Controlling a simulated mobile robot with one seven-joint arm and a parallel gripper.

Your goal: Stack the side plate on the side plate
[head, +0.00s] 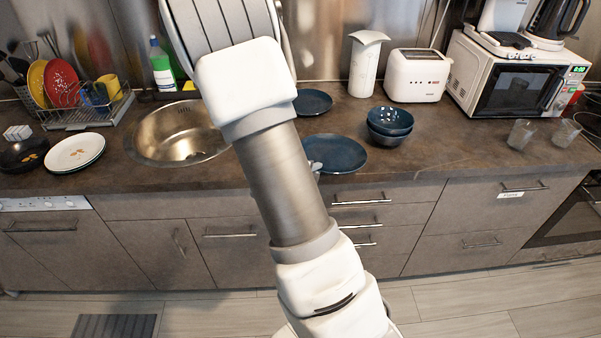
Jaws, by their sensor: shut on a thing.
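A dark blue side plate (340,153) shows near the counter's front edge, just right of my arm. My gripper (315,167) is mostly hidden behind my arm; a small part of it shows at this plate's left front rim, and it is shut on the plate. Whether the plate rests on the counter or is held slightly above it I cannot tell. A second dark blue side plate (314,102) lies flat farther back on the counter, its left part hidden by my arm.
Two stacked blue bowls (389,121) stand close to the right of the near plate. A toaster (416,75), white canister (366,64), microwave (507,78) and glasses (521,134) are farther right. Left are the sink (178,134), white plates (74,152) and dish rack (83,111).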

